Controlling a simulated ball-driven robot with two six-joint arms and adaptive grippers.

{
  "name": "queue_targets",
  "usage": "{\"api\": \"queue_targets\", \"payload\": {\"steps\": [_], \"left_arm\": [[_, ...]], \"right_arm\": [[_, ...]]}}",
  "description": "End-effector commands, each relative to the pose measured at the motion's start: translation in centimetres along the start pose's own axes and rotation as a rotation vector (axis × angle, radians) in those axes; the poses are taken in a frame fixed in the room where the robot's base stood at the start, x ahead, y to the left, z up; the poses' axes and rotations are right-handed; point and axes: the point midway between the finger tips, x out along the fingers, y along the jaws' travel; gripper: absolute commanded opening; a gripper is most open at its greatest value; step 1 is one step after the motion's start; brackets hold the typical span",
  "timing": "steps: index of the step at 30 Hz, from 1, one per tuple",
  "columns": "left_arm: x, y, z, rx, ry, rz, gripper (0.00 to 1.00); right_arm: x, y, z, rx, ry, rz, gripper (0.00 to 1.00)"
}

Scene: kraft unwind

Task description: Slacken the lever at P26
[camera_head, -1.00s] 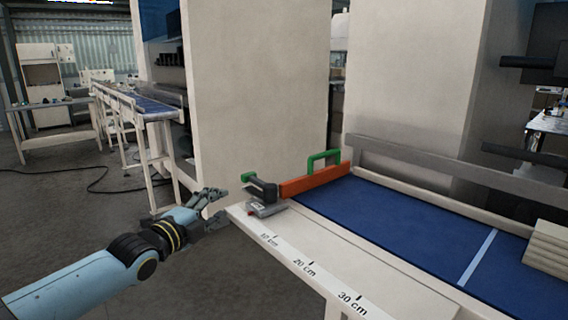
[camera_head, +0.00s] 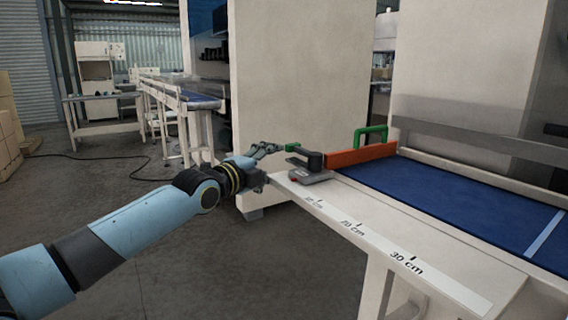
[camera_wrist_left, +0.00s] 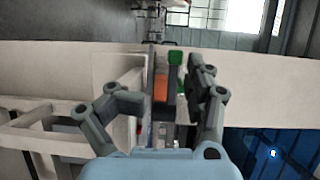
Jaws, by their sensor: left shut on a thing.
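A dark clamp lever (camera_head: 310,158) with a green tip (camera_head: 292,147) sits on a grey base (camera_head: 308,176) at the near left corner of the conveyor table, at the end of an orange bar (camera_head: 360,155). My left gripper (camera_head: 273,152) is at the green tip, shut on the lever. In the left wrist view, my left gripper's fingers (camera_wrist_left: 165,98) stand on either side of the orange bar (camera_wrist_left: 160,88) and the green tip (camera_wrist_left: 175,58); the exact contact is hard to see. No P26 label is readable. My right gripper is not in view.
A green handle (camera_head: 371,137) stands up behind the orange bar. The blue belt (camera_head: 430,195) lies to the right, and a centimetre scale (camera_head: 350,222) runs along the table's front edge. A large pale panel (camera_head: 300,75) rises behind. Open floor lies left.

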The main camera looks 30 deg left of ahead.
Motion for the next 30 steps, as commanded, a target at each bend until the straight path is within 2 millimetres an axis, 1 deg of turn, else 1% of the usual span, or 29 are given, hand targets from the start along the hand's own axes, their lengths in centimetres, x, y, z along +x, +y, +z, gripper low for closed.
{"api": "queue_targets", "payload": {"steps": [1,4,6,8,9,13,19,21,28,30], "left_arm": [[2.0,-3.2,-0.2,0.003,0.006,-0.077,0.42],[3.5,-3.5,-0.2,0.005,0.006,-0.073,0.42],[4.3,-3.4,-0.2,0.004,0.005,-0.069,0.42],[4.8,-3.5,-0.2,0.004,0.005,-0.067,0.42],[5.0,-3.5,-0.2,0.005,0.005,-0.065,0.42],[5.3,-3.4,-0.3,0.002,0.007,-0.061,0.42],[5.3,-3.3,-0.3,0.002,0.007,-0.058,0.42],[5.3,-3.2,-0.3,0.001,0.007,-0.057,0.31],[5.3,-3.2,-0.3,0.001,0.007,-0.057,0.01],[5.3,-3.2,-0.3,0.002,0.007,-0.057,0.00]], "right_arm": [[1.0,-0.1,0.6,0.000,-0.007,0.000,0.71],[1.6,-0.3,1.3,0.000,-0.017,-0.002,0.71],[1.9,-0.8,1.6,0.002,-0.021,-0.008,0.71],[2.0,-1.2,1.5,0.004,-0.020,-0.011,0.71],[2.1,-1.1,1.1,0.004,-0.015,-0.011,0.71],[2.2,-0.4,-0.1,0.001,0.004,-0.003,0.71],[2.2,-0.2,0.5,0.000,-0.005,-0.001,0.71],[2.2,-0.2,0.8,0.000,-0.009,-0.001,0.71],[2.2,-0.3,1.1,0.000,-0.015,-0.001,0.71],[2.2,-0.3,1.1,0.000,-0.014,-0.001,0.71]]}}
